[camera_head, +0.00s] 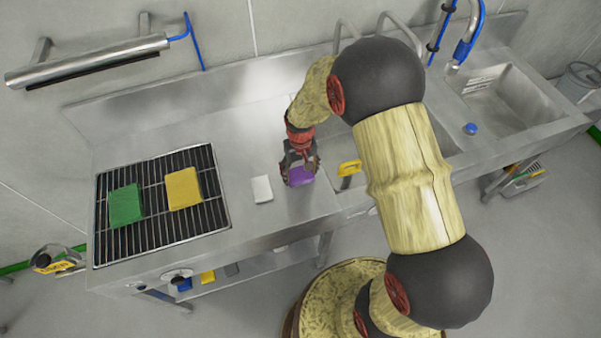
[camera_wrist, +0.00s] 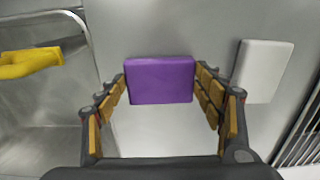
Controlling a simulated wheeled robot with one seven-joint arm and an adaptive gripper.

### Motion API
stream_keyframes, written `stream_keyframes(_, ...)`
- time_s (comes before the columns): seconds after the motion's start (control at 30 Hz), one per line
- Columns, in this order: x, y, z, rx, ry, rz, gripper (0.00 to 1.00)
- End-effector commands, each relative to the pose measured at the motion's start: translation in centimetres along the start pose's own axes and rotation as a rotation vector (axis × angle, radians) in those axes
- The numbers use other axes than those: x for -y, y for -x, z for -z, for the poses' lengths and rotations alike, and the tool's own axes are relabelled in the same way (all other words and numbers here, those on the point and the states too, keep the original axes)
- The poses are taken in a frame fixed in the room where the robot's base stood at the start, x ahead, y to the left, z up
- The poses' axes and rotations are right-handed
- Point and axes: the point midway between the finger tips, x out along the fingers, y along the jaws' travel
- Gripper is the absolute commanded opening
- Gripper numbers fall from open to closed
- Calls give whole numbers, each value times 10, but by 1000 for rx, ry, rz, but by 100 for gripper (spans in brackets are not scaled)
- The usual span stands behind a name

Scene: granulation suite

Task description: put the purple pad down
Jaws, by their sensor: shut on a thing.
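The purple pad (camera_wrist: 161,80) is between the two fingers of my gripper (camera_wrist: 168,95) in the wrist view, with a finger against each side. In the head view my gripper (camera_head: 300,165) points down over the steel counter, and the purple pad (camera_head: 301,176) shows under it, partly hidden by the fingers. I cannot tell whether the pad touches the counter or is a little above it.
A white pad (camera_head: 262,189) lies on the counter left of my gripper. A green pad (camera_head: 125,205) and a yellow pad (camera_head: 183,188) lie on the black rack (camera_head: 160,228). A sink basin with a yellow-handled thing (camera_head: 349,168) is to the right. Bare counter (camera_head: 285,222) lies in front.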

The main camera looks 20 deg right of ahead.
Motion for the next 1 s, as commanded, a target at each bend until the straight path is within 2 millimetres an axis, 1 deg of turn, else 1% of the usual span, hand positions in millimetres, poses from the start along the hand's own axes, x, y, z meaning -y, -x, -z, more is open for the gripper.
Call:
stream_keyframes(0.17, 0, -4, 0, 1, 0, 0, 47)
stream_keyframes(0.2, 0, -4, 0, 1, 0, 0, 69)
stream_keyframes(0.5, 0, -3, 0, 1, 0, 0, 86)
stream_keyframes(0.83, 0, -2, 0, 1, 0, 0, 86)
stream_keyframes(0.93, 0, 5, 0, -1, 0, 0, 86)
stream_keyframes(1.0, 0, 14, 0, -2, 0, 0, 86)
